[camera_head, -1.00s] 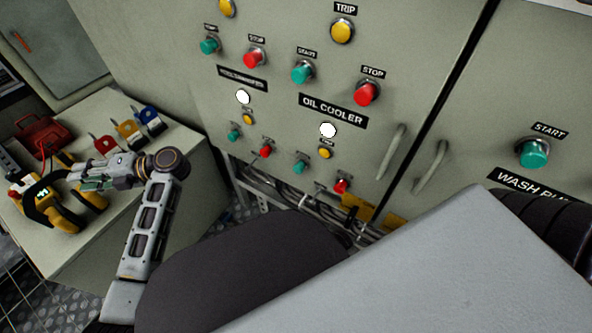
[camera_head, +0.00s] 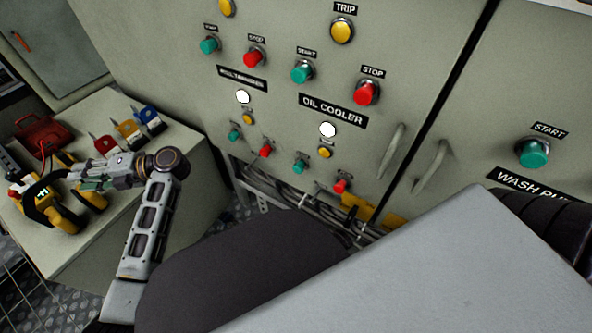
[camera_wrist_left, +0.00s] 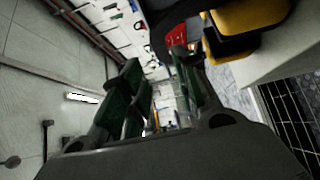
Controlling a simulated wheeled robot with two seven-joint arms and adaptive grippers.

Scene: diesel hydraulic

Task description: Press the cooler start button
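An OIL COOLER label (camera_head: 333,110) is on the grey cabinet front in the head view. Above it are a green START button (camera_head: 302,72) and a red STOP button (camera_head: 366,93). Below it are a white lamp (camera_head: 328,130), a yellow button (camera_head: 325,153), a smaller green button (camera_head: 300,166) and a red button (camera_head: 341,186). I cannot tell which group the label names. My left gripper (camera_head: 82,179) is well left of these, over the side bench by the yellow device. In the left wrist view its green-padded fingers (camera_wrist_left: 163,95) are apart and empty. My right gripper is not in view.
A grey bench (camera_head: 158,200) at left holds a yellow device (camera_head: 50,209), a red case (camera_head: 42,132) and several padlocks (camera_head: 129,131). Cabinet handles (camera_head: 431,166) stick out at right of the buttons. Cables (camera_head: 283,188) run below the panel.

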